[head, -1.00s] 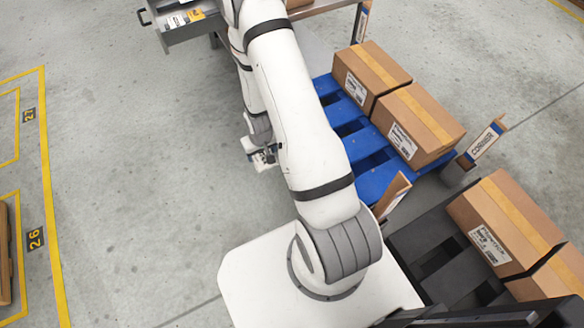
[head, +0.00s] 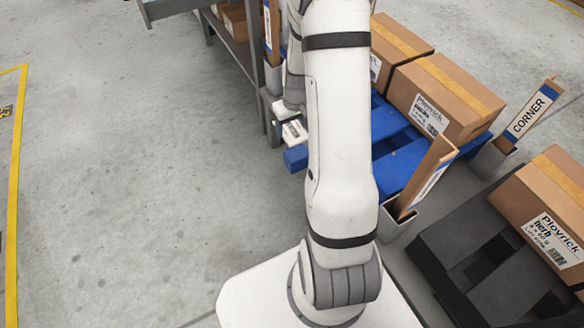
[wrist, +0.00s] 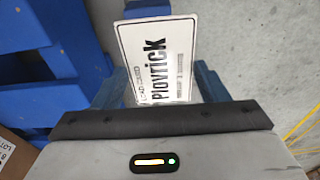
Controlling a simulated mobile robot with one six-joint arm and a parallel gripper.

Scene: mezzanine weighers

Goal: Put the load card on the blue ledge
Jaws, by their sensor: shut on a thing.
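The load card is a white card with a dark border and "Plovrick" lettering; in the wrist view the load card (wrist: 158,58) stands out between the fingers. My gripper (wrist: 158,88) is shut on it. In the head view my gripper (head: 292,131) is beside the near left end of a blue pallet, partly hidden by my arm. The blue pallet (head: 396,125) has slats, with gaps between them; its blue timber (wrist: 45,105) fills the left of the wrist view. I cannot tell which part of it is the blue ledge. The card is over the floor beside the blue timber.
Cartons (head: 440,97) stand on the blue pallet. Corner boards (head: 533,108) rise in grey holders beside it. A black pallet (head: 480,260) with cartons is at the lower right. A grey shelf bench (head: 237,45) stands behind. The floor at left is clear.

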